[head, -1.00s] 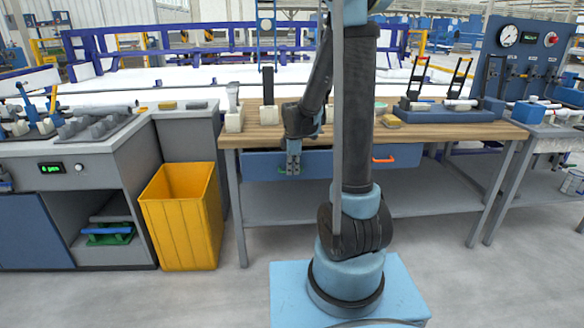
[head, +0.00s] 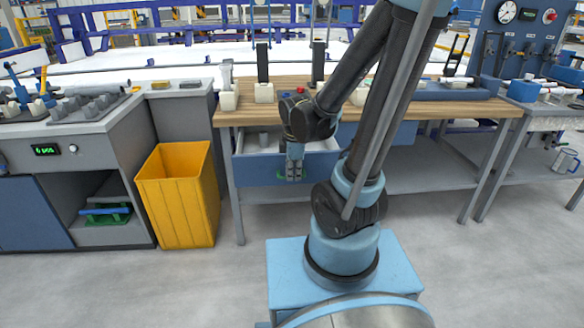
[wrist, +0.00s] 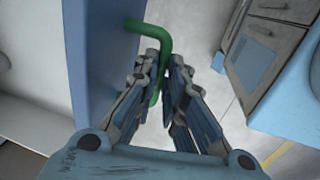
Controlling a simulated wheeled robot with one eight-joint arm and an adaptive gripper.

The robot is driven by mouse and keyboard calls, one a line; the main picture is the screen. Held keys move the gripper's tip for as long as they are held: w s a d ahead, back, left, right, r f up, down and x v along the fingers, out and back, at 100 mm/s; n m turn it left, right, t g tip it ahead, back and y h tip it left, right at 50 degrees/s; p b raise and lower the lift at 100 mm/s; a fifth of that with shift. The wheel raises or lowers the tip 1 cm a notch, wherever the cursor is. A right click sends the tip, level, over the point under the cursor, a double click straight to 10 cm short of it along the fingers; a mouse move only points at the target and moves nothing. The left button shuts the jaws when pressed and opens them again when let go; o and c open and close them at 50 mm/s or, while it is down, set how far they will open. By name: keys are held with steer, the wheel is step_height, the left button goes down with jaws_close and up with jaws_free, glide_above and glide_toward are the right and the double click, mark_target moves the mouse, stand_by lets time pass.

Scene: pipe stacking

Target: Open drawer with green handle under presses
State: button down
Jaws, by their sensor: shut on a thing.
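The blue drawer (head: 252,171) under the left part of the wooden bench stands pulled out. In the wrist view, the bent green handle (wrist: 155,32) stands out from the blue drawer front (wrist: 101,60) and passes between the fingers of my gripper (wrist: 165,62).
Presses (head: 263,75) stand on the wooden bench top (head: 240,117). A second blue drawer (head: 402,134), partly behind my arm, is at the right. A yellow bin (head: 178,205) stands left of the bench. The floor in front of the bin is clear.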

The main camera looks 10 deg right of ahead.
steer(key=shift+s, duration=0.75)
steer(key=c, duration=1.7)
jaws_free()
steer(key=shift+o, duration=0.2)
step_height(320, 180, up, 12)
steer(key=s, duration=0.2)
steer(key=shift+f, duration=0.2)
steer(key=shift+s, duration=0.1)
